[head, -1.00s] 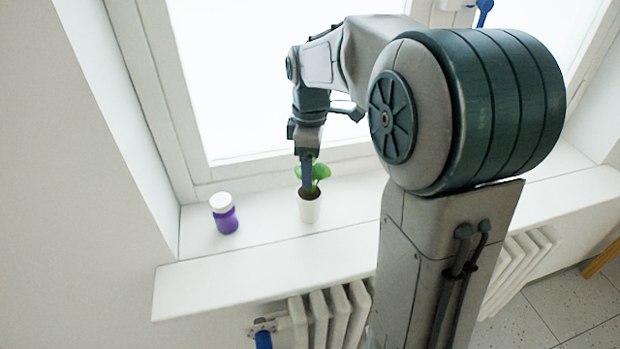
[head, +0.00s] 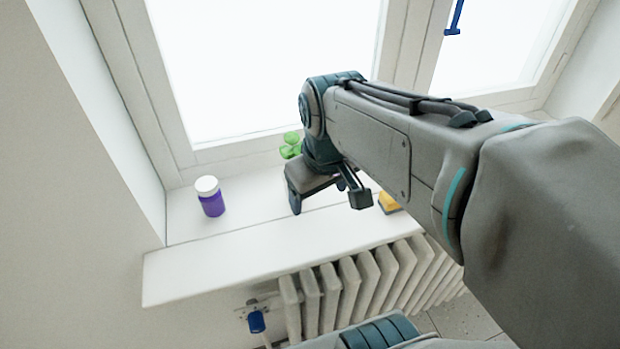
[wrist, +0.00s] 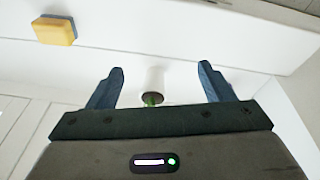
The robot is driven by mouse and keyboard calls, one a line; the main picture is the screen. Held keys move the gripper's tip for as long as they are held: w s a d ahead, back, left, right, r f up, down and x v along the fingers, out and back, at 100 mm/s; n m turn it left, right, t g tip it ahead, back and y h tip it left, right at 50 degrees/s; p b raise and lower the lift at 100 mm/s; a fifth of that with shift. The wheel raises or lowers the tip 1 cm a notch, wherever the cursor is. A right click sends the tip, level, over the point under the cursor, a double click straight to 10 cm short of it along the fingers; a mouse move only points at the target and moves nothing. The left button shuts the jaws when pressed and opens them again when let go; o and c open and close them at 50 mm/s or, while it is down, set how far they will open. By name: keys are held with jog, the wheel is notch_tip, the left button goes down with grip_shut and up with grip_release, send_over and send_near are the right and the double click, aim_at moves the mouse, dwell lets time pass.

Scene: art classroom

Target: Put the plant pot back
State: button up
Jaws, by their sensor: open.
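The plant pot stands on the white windowsill. In the head view only its green leaves (head: 291,146) show; the pot itself is hidden behind my gripper (head: 328,203). In the wrist view the white pot (wrist: 153,79) appears beyond the fingertips, in line with the gap between them, with a bit of the green plant (wrist: 152,100) showing. My gripper (wrist: 162,82) is open, with one blue finger on each side of the gap and nothing held. It is on the room side of the pot, over the sill's front part, and appears apart from it.
A purple bottle with a white lid (head: 210,196) stands left on the sill (head: 240,237). A yellow and blue sponge (head: 389,202) lies to the right and also shows in the wrist view (wrist: 55,30). The window is behind; a radiator (head: 370,280) is below.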

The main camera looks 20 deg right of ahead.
jog(key=s+f+m, duration=0.2)
jog(key=s, duration=0.1)
jog(key=shift+s+f+m+t, duration=0.25)
jog(key=shift+f+m+t, duration=0.05)
dwell(1.0)
